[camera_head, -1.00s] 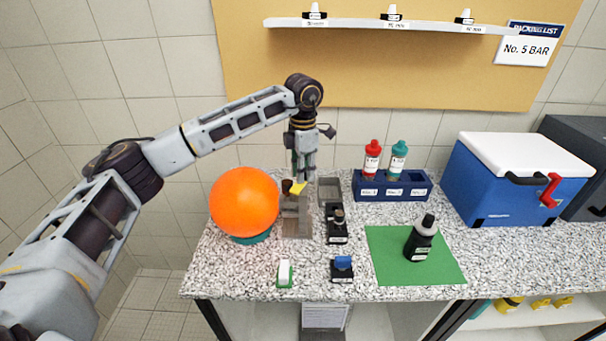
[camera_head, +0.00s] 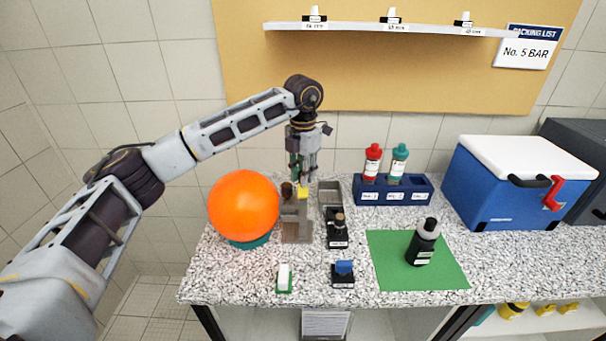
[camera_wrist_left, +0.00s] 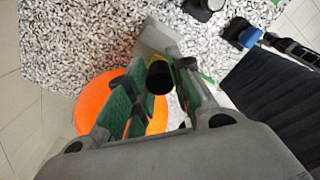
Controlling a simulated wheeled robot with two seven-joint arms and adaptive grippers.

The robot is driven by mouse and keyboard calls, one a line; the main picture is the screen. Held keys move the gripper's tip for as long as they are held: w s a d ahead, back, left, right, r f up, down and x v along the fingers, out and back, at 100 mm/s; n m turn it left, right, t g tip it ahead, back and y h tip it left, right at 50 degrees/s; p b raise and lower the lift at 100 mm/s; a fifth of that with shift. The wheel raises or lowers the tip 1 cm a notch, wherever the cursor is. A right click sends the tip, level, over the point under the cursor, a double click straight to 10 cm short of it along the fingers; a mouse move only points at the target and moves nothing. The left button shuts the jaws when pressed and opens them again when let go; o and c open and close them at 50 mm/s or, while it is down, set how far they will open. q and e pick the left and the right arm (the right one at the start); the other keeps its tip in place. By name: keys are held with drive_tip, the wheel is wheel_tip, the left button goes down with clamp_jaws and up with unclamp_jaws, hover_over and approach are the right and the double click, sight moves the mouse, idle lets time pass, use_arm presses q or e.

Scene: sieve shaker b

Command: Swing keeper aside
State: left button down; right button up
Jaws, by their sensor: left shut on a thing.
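The keeper is a small yellow piece (camera_head: 303,193) on top of a grey-brown fixture (camera_head: 297,229) on the counter, beside a dark brown knob (camera_head: 287,189). My left gripper (camera_head: 302,180) points down over the fixture with its fingertips at the yellow piece. In the left wrist view, the yellow keeper (camera_wrist_left: 154,66) and a black round end (camera_wrist_left: 160,77) show between the green-padded fingers, which are shut on the keeper. The fingers hide part of it. My right gripper is not in view.
A large orange ball (camera_head: 243,205) on a teal base stands close left of the fixture. A grey open tray (camera_head: 330,188) and a black stamp holder (camera_head: 337,238) stand close right. A blue bottle rack (camera_head: 420,195) and a green mat (camera_head: 385,278) lie farther right.

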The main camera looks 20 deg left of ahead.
use_arm(q)
drive_tip(key=shift+r, duration=0.1)
drive_tip(key=c, duration=1.2)
unclamp_jaws()
wheel_tip(320, 180, up, 12)
